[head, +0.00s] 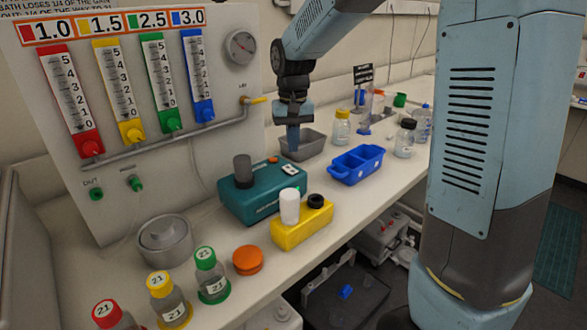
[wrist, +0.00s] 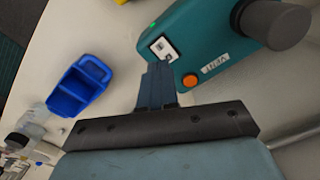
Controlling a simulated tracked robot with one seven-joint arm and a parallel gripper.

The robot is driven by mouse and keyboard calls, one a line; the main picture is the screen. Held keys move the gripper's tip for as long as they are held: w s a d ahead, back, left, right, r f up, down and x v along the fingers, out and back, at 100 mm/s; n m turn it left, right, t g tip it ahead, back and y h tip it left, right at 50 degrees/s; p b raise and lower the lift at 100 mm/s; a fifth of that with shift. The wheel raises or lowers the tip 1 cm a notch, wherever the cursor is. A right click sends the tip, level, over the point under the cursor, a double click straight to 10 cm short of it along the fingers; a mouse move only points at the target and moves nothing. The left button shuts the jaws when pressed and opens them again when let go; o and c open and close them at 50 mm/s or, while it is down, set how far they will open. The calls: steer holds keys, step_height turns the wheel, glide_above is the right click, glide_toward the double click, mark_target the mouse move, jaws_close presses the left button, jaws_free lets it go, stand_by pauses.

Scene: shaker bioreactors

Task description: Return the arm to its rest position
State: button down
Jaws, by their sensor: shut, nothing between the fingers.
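My arm reaches in from the upper right in the head view, with the wrist bent downward. My gripper (head: 293,140) points down over the bench, just behind the teal device and in front of the grey tray (head: 310,147). In the wrist view my gripper (wrist: 157,70) shows its blue fingers together, with nothing between them. The fingertips appear close to the white switch panel of the teal device (wrist: 215,45); I cannot tell whether they touch it. The teal device (head: 262,193) also shows in the head view.
A blue divided bin (head: 357,165) stands right of my gripper; several bottles stand behind it. A yellow block (head: 302,225) with a white cylinder sits in front. A panel with coloured flow meters (head: 150,110) stands at left. Capped bottles (head: 210,277) stand at front left.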

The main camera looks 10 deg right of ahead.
steer(key=shift+r, duration=0.6)
steer(key=shift+s, duration=0.1)
steer(key=s+d+r+t, duration=0.2)
steer(key=s+d+r, duration=0.2)
steer(key=s+d, duration=0.3)
steer(key=s+d+r+t, duration=0.3)
steer(key=s+d, duration=0.4)
steer(key=s, duration=1)
steer(key=shift+s+r+m+t, duration=0.3)
steer(key=shift+s+r+m, duration=0.05)
steer(key=shift+m, duration=0.05)
steer(key=shift+s, duration=0.1)
